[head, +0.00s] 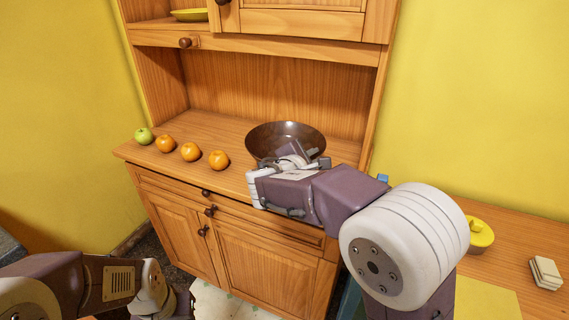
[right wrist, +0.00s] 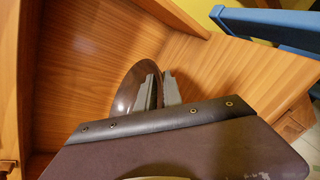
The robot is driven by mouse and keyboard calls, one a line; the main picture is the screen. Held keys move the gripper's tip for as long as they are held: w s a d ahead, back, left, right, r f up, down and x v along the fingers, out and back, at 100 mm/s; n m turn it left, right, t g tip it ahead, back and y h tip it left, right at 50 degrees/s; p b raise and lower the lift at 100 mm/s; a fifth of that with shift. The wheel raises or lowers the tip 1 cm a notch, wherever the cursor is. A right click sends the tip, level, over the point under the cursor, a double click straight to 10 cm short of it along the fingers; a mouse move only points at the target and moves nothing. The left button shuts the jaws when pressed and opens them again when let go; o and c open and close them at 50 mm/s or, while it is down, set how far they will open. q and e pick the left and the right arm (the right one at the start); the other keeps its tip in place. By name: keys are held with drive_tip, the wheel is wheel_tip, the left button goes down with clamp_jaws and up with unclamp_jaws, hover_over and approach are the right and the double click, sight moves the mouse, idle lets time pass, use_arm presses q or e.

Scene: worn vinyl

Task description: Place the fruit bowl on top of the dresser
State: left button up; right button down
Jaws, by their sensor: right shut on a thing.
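The fruit bowl (head: 272,134) is dark brown, round and wide. In the head view it is upright over the right part of the wooden dresser's (head: 225,132) counter; I cannot tell whether it touches the surface. My right gripper (head: 300,156) is shut on the near rim of the bowl. In the right wrist view the bowl (right wrist: 126,92) shows at the fingers (right wrist: 160,90), partly hidden by my gripper. My left gripper (head: 165,300) is low at the lower left of the head view, away from the dresser; its jaws do not show clearly.
A yellow dish (head: 189,15) sits on the upper shelf.

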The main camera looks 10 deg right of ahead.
drive_tip(key=w+f, duration=0.1)
drive_tip(key=w, duration=0.1)
drive_tip(key=w+f, duration=0.1)
drive_tip(key=w, duration=0.1)
drive_tip(key=w+f, duration=0.1)
drive_tip(key=w, duration=0.1)
drive_tip(key=shift+w+f, duration=0.2)
drive_tip(key=shift+f, duration=0.15)
wheel_tip(320, 180, down, 4)
drive_tip(key=shift+r+b, duration=0.1)
drive_tip(key=shift+b, duration=0.65)
drive_tip(key=shift+s+f, duration=0.1)
drive_tip(key=shift+f, duration=0.1)
drive_tip(key=shift+f, duration=0.15)
drive_tip(key=c, duration=1.5)
unclamp_jaws()
drive_tip(key=shift+o, duration=0.2)
drive_tip(key=shift+r, duration=0.2)
